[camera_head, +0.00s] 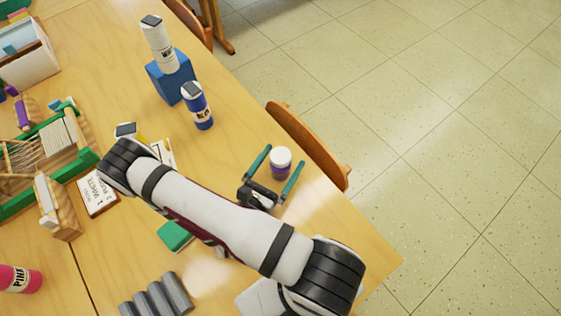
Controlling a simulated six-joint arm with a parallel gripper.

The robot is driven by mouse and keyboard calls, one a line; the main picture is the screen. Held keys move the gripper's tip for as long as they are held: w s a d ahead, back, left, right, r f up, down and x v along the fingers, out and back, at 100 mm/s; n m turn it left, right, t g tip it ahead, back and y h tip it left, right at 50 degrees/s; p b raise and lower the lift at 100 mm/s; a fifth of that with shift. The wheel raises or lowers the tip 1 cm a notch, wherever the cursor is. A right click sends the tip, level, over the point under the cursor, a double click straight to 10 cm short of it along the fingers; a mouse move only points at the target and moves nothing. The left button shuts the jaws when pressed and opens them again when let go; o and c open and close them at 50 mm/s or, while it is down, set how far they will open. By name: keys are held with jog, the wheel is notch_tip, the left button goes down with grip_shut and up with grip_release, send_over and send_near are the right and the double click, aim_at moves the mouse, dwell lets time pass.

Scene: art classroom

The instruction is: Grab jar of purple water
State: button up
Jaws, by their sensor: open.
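A small jar with a white lid and purple contents (280,167) stands upright on the wooden table near its right edge. My gripper (281,167) is open, with one teal finger on the left of the jar and one on the right. The jar shows between the two fingers, with a gap visible on each side. I cannot tell from this view how high the fingers are relative to the jar. My arm hides part of the table behind the gripper.
A blue bottle (198,110) and a white bottle (159,48) on a blue block (165,84) stand farther back. A wooden chair (318,150) is close beyond the table edge. Grey cylinders (158,299) and a green block (174,236) lie nearer. The wooden loom (50,145) is left.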

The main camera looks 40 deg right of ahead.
grip_shut()
dwell(0.3)
